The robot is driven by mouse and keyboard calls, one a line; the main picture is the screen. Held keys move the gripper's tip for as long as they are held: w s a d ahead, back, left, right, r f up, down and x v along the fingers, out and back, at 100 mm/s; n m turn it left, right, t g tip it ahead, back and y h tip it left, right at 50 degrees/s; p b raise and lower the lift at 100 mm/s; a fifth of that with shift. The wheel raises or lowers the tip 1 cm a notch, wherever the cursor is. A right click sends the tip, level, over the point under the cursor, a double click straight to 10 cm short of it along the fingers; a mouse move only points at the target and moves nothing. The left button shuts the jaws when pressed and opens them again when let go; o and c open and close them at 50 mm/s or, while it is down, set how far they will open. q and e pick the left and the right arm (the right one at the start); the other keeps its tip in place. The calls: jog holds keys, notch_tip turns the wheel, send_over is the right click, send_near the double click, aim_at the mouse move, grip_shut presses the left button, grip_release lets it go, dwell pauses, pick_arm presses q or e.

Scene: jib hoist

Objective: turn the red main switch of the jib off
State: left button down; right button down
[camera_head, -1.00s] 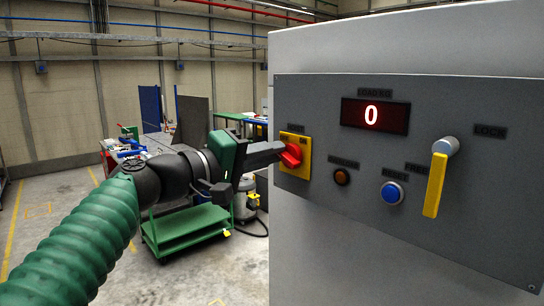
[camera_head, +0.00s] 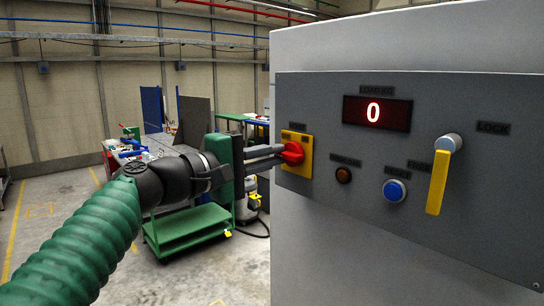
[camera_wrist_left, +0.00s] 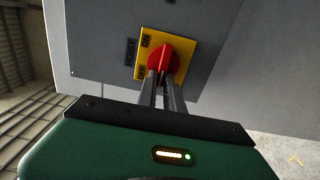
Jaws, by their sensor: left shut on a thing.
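The red main switch (camera_head: 292,153) sits on a yellow plate (camera_head: 304,164) at the left side of the grey control panel. My left gripper (camera_head: 280,155) reaches it from the left and is shut on its red handle. In the left wrist view the two fingers lie on either side of the red handle (camera_wrist_left: 163,58), in front of the yellow plate (camera_wrist_left: 184,62). The handle looks close to in line with the fingers there. My right gripper is not in view.
A green cart (camera_head: 190,225) stands behind my arm. Floor at left is open.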

pick_arm(q)
jog(key=shift+w+f, duration=0.1)
jog(key=shift+f, duration=0.3)
jog(key=c, duration=1.5)
grip_release()
jog(key=shift+r, duration=0.1)
jog(key=shift+a, duration=0.15)
jog(key=shift+r, duration=0.1)
jog(key=b+v, duration=0.5)
jog(key=v, duration=1.1)
jog(key=shift+a+b, duration=0.3)
jog(key=shift+a, duration=0.05)
